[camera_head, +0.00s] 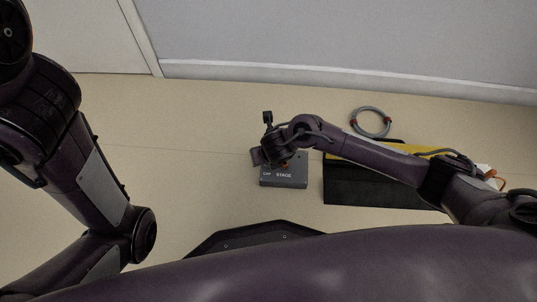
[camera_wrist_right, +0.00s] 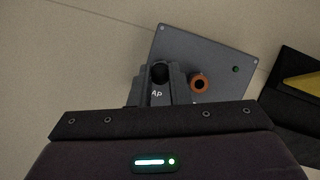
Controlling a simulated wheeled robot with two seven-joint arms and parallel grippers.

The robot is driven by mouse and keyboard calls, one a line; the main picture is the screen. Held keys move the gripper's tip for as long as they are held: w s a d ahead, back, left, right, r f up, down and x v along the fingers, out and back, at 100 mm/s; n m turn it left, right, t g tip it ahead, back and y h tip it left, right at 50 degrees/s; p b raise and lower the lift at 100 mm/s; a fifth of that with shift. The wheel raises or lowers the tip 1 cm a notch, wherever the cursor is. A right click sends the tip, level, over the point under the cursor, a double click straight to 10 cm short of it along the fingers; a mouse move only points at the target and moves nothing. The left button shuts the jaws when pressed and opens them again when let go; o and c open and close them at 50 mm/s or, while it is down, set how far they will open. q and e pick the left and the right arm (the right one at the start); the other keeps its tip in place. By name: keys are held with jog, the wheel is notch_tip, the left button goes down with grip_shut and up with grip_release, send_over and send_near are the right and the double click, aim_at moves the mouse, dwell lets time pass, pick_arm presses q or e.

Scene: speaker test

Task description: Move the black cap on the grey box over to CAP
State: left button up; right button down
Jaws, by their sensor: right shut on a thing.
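The grey box (camera_head: 297,183) stands on the floor near the middle of the head view, with the labels CAP and STAGE on it. It also shows in the right wrist view (camera_wrist_right: 205,48). My right gripper (camera_wrist_right: 160,80) is over the box, shut on the black cap (camera_wrist_right: 160,72), beside a label whose letters "AP" show. I cannot tell whether the cap touches the box or is held above it. An orange-rimmed round socket (camera_wrist_right: 199,84) is open to the right of the fingers. My left arm is at the left of the head view; its gripper is out of view.
A black case with a yellow top (camera_head: 345,187) lies right of the box, partly under my right arm. A coiled grey cable (camera_head: 387,133) lies behind it. A small green light (camera_wrist_right: 236,69) shows on the box. The floor left of the box is clear.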

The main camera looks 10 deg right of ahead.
jog(key=shift+f+b, duration=0.35)
jog(key=shift+f, duration=0.1)
jog(key=c, duration=1.3)
grip_release()
jog(key=shift+r, duration=0.15)
